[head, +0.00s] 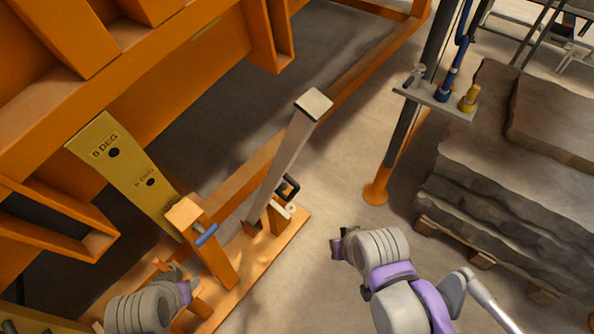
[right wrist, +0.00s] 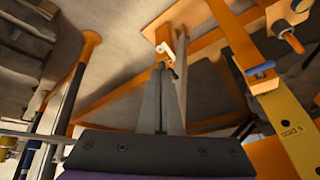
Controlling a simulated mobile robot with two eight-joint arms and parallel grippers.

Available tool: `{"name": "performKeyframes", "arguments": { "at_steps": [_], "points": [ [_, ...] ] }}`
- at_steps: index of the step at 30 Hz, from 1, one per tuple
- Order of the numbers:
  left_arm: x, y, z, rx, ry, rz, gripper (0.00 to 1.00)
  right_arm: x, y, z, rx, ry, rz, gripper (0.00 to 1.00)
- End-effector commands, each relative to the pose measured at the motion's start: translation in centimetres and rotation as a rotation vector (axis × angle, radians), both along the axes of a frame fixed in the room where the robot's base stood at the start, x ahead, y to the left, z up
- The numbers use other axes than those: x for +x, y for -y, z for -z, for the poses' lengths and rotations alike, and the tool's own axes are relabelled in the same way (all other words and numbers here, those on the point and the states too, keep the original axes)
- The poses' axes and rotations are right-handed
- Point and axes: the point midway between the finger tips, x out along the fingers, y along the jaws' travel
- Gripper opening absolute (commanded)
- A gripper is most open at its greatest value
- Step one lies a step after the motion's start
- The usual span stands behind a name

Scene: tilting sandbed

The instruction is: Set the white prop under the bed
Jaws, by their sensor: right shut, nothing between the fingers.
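The white prop (head: 282,165) is a pale bar with a square pad at its top. It leans up and to the right from its foot on the orange base frame (head: 268,258), and its pad looks clear of the orange bed (head: 190,62). In the right wrist view the prop (right wrist: 181,78) shows partly behind my fingers.
A yellow plate marked in degrees (head: 125,165) hangs by the bed, with a blue-handled clamp (head: 206,235) at its lower end. A black clasp (head: 288,187) sits beside the prop. A post with a small shelf (head: 436,101) and stacked slabs (head: 520,190) stand at right.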

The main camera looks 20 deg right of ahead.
Motion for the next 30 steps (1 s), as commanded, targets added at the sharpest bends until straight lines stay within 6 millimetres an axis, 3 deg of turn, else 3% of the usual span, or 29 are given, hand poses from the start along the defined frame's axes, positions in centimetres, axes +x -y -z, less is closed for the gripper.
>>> {"name": "performKeyframes", "arguments": {
  "at_steps": [5,8,12,15,21,30],
  "points": [
    [-0.7,0.0,2.7,0.000,-0.014,0.000,0.50,2.9,-0.7,2.2,0.435,-0.081,0.502,0.00],
    [-1.1,0.0,4.2,0.000,-0.020,0.000,0.50,5.9,-0.6,2.8,0.781,-0.164,0.872,0.00],
    [-1.3,0.0,5.9,0.000,-0.026,0.000,0.50,10.3,0.9,2.5,1.240,-0.313,1.305,0.00],
    [-1.5,0.0,6.7,0.000,-0.029,0.000,0.50,12.6,2.5,1.9,1.501,-0.428,1.510,0.00],
    [-1.5,0.0,7.4,0.000,-0.031,0.000,0.50,14.7,4.7,0.8,1.776,-0.586,1.685,0.00],
    [-1.5,0.0,7.3,0.000,-0.031,0.000,0.50,14.8,4.8,0.6,1.803,-0.608,1.700,0.00]
  ]
}}
